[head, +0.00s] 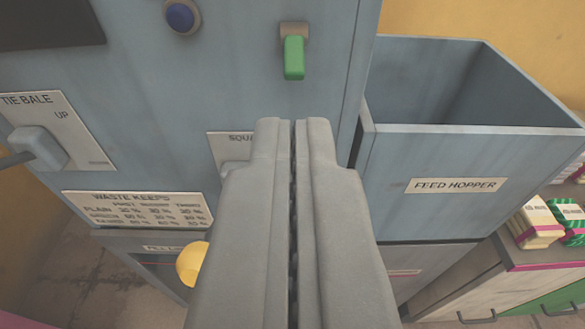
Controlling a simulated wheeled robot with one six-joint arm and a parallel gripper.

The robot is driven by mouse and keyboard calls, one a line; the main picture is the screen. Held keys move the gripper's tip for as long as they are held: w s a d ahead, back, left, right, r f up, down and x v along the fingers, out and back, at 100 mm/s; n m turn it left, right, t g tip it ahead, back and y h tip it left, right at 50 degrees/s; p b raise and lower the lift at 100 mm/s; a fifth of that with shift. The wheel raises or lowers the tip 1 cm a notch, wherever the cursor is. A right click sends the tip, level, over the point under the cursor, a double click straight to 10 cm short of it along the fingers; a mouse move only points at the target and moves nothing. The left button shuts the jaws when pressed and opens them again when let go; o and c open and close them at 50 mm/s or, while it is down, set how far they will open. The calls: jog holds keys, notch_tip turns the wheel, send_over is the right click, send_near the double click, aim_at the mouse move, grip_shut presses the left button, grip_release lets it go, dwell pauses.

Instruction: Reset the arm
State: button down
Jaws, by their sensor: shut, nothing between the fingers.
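My gripper (293,125) is in the lower middle of the view, with its two grey fingers closed together and nothing between them. It points at the front of a blue-grey machine (240,85). A blue round button (180,17) is at the upper left. A grey handle (38,147) sits on the "TIE BALE" plate (92,150) at the left.
An open-topped feed hopper (455,150) stands at the right of the machine. A "WASTE KEEPS" chart (137,208) is low on the front. A yellow round thing (191,264) shows beside my gripper, partly hidden. Packs (535,222) lie on a cabinet (500,272) at the lower right.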

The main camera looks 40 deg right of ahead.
dwell(0.3)
jog(key=s+d+f+n+t+y, duration=0.1)
jog(key=s+d+f+n+y, duration=0.1)
jog(key=s, duration=0.7)
jog(key=s+d+f+n+t+y, duration=0.1)
jog(key=s+f+y, duration=0.3)
jog(key=s, duration=0.5)
jog(key=s+d+f+n+t+y, duration=0.2)
jog(key=s+d+f+n+y, duration=0.1)
jog(key=s, duration=0.6)
jog(key=shift+s+d+f+n+y, duration=0.3)
jog(key=shift+s+f+n, duration=0.1)
jog(key=shift+n, duration=0.2)
